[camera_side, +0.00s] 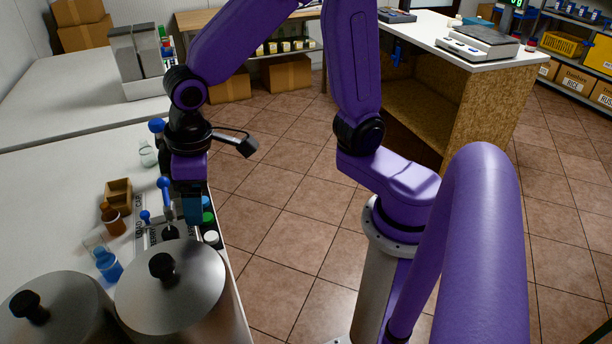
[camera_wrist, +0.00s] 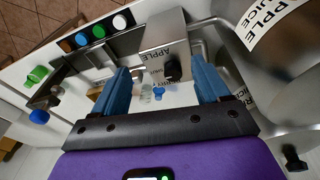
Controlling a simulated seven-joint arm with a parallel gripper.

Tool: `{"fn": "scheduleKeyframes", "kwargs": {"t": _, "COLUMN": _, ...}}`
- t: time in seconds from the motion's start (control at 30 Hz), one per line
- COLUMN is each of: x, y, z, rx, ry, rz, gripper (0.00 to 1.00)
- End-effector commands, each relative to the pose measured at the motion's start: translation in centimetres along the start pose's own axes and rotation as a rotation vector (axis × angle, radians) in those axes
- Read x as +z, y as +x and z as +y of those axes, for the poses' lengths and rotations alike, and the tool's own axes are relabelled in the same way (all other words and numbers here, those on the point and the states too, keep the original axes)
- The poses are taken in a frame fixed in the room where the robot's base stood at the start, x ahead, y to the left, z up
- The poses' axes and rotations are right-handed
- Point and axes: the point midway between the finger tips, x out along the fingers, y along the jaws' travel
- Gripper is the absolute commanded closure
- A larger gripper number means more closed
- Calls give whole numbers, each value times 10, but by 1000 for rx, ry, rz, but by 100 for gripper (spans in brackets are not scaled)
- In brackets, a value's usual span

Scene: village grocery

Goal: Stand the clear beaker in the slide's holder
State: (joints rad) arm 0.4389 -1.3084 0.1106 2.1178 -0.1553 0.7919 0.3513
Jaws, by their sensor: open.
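My gripper (camera_wrist: 162,84) is open, with its two blue fingers spread and nothing visibly held between them. In the side view my gripper (camera_side: 193,212) points down over the right edge of the white counter, behind the steel pots. A small clear vessel (camera_side: 93,241), likely the beaker, stands on the counter left of my gripper, beside a blue bottle. In the wrist view, a small clear shape (camera_wrist: 145,95) shows beyond the fingers, too small to identify surely. A steel box labelled APPLE (camera_wrist: 160,42) lies beyond the fingers. I cannot clearly pick out the slide's holder.
Two lidded steel pots (camera_side: 172,294) fill the counter's near end. A blue bottle (camera_side: 109,265), a brown bottle (camera_side: 112,220), a wooden box (camera_side: 119,194) and a clear flask (camera_side: 148,155) stand left of my gripper.

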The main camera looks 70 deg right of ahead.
Motion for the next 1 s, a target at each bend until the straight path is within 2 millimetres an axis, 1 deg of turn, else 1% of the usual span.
{"fn": "scheduleKeyframes", "kwargs": {"t": 0.03, "x": 22, "y": -7, "z": -1, "rx": -12, "ry": -44, "rz": -8, "gripper": 25}}
{"fn": "scheduleKeyframes", "kwargs": {"t": 0.17, "x": 76, "y": -20, "z": -5, "rx": -41, "ry": -170, "rz": -35, "gripper": 25}}
{"fn": "scheduleKeyframes", "kwargs": {"t": 0.2, "x": 93, "y": -23, "z": -6, "rx": -51, "ry": -209, "rz": -43, "gripper": 25}}
{"fn": "scheduleKeyframes", "kwargs": {"t": 0.3, "x": 134, "y": -29, "z": -7, "rx": -74, "ry": -300, "rz": -63, "gripper": 25}}
{"fn": "scheduleKeyframes", "kwargs": {"t": 0.4, "x": 167, "y": -33, "z": -8, "rx": -94, "ry": -378, "rz": -79, "gripper": 25}}
{"fn": "scheduleKeyframes", "kwargs": {"t": 0.5, "x": 190, "y": -35, "z": -8, "rx": -109, "ry": -431, "rz": -90, "gripper": 25}}
{"fn": "scheduleKeyframes", "kwargs": {"t": 0.6, "x": 203, "y": -36, "z": -7, "rx": -116, "ry": -463, "rz": -97, "gripper": 25}}
{"fn": "scheduleKeyframes", "kwargs": {"t": 0.67, "x": 206, "y": -36, "z": -7, "rx": -119, "ry": -473, "rz": -100, "gripper": 25}}
{"fn": "scheduleKeyframes", "kwargs": {"t": 1.0, "x": 207, "y": -36, "z": -8, "rx": -119, "ry": -475, "rz": -100, "gripper": 25}}
